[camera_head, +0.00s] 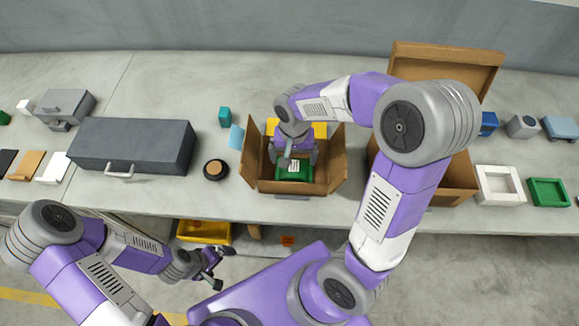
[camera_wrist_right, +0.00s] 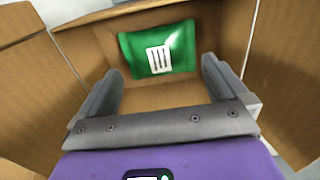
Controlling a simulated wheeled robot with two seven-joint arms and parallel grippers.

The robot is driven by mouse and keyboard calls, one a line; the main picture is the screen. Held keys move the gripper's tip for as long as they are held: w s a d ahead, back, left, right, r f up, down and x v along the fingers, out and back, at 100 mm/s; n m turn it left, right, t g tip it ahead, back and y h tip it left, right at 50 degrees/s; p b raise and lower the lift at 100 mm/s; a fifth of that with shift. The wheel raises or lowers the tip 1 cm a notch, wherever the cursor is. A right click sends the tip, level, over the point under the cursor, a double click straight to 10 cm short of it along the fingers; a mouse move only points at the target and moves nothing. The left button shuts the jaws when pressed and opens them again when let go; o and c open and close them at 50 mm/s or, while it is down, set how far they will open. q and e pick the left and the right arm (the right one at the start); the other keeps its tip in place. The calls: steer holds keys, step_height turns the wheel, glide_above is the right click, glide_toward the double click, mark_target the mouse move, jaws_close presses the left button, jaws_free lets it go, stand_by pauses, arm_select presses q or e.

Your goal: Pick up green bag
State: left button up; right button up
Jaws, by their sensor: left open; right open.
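The green bag (camera_head: 291,174), with a white striped label, lies on the floor of an open cardboard box (camera_head: 333,180). In the right wrist view the green bag (camera_wrist_right: 157,50) lies ahead of the jaws, against brown cardboard. My right gripper (camera_head: 294,160) reaches down into the box above the bag, its fingers spread. In the right wrist view my right gripper (camera_wrist_right: 152,82) is open and empty, the bag showing beyond the gap between its fingers. My left gripper (camera_head: 216,268) is open and empty in front of the counter, away from the box.
The box's raised flaps and walls surround my right gripper closely. A second open cardboard box (camera_head: 446,58) stands to the right, behind my right arm. A dark grey case (camera_head: 132,146) and a round black-brown item (camera_head: 215,170) lie to the left. A yellow bin (camera_head: 204,231) sits below the counter.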

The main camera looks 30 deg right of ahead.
mark_target(294, 166)
steer(key=f, duration=0.2)
steer(key=f+b, duration=0.1)
steer(key=f, duration=0.2)
steer(key=f+b, duration=0.1)
steer(key=f, duration=0.1)
steer(key=shift+w+d+f, duration=0.2)
steer(key=shift+w+d, duration=0.1)
steer(key=c, duration=0.8)
